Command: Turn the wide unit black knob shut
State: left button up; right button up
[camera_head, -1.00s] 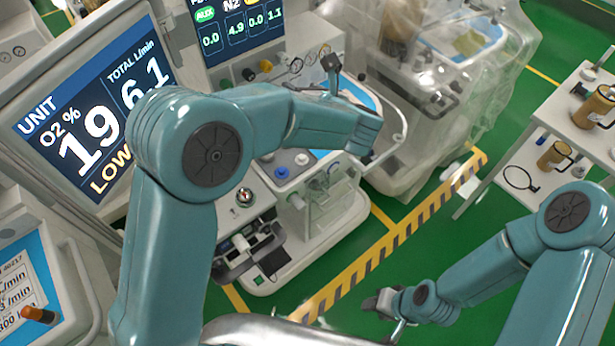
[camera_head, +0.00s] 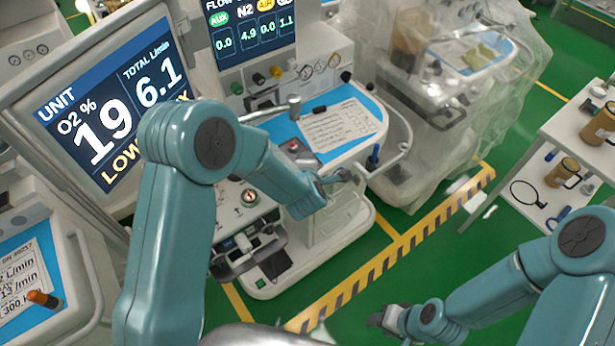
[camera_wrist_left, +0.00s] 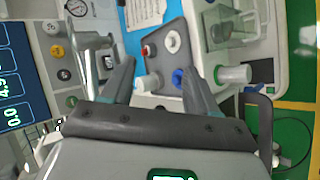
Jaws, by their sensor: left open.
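The unit with the flow screen (camera_head: 252,25) stands at centre. A small black knob (camera_head: 258,79) sits on its front panel, between a green knob (camera_head: 237,88) and a yellow knob (camera_head: 275,72); I cannot tell whether it is turned open or shut. My left gripper (camera_head: 343,177) is open and empty, to the right of and lower than the black knob. In the wrist view its fingers (camera_wrist_left: 157,88) point at a grey block with red, white and blue caps. My right gripper (camera_head: 380,318) is low at right; its jaws are unclear.
A tilted UNIT monitor (camera_head: 110,100) stands at left. A worktop with a printed sheet (camera_head: 340,128) and a curved rail lies beyond my left arm. A plastic-covered machine (camera_head: 450,90) and a white shelf (camera_head: 575,130) are at right.

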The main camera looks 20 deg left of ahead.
pick_arm(q)
jog(key=shift+s+f+m+h, duration=0.3)
jog(key=shift+s+f+m, duration=0.4)
jog(key=shift+f, duration=0.2)
